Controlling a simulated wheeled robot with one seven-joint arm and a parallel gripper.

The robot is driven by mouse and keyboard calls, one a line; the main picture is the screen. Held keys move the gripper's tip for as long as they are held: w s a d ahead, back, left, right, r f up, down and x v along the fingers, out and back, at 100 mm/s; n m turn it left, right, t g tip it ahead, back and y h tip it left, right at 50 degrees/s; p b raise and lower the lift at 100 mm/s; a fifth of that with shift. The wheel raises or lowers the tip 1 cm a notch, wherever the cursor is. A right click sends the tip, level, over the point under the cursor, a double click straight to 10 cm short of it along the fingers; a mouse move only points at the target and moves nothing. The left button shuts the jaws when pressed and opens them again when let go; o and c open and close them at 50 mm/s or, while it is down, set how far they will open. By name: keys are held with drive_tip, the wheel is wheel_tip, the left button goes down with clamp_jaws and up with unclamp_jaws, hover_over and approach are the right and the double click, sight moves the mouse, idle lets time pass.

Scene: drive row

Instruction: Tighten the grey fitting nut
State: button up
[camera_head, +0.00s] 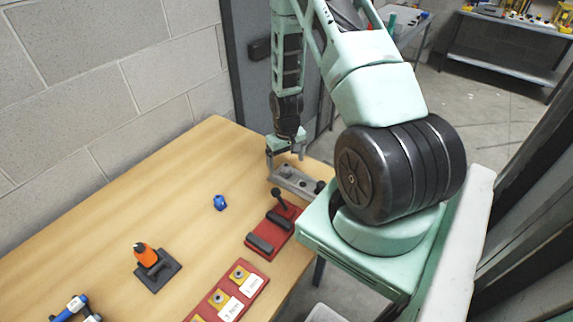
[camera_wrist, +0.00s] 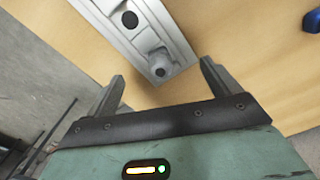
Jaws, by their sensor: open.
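A grey metal plate (camera_head: 300,181) lies at the right edge of the wooden table, under my gripper (camera_head: 286,158). In the wrist view the plate (camera_wrist: 110,10) runs from the top towards the middle. A grey block-like fitting with a dark round end, which looks like the fitting nut (camera_wrist: 158,60), sits near the plate's close end. My gripper (camera_wrist: 162,76) is open, with its two fingers apart on either side of this fitting and nothing held. I cannot tell the height of the fingertips above the plate. In the head view the nut is too small to make out.
A red base with black levers (camera_head: 272,232) stands close by the plate. A blue piece (camera_head: 220,202), a black stand with an orange part (camera_head: 148,257) and a red labelled tray (camera_head: 215,297) are elsewhere on the table. A block wall (camera_head: 90,90) borders the far side.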

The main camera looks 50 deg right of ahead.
sight(286, 165)
drive_tip(key=shift+r+p, duration=2.1)
drive_tip(key=shift+r, duration=1.2)
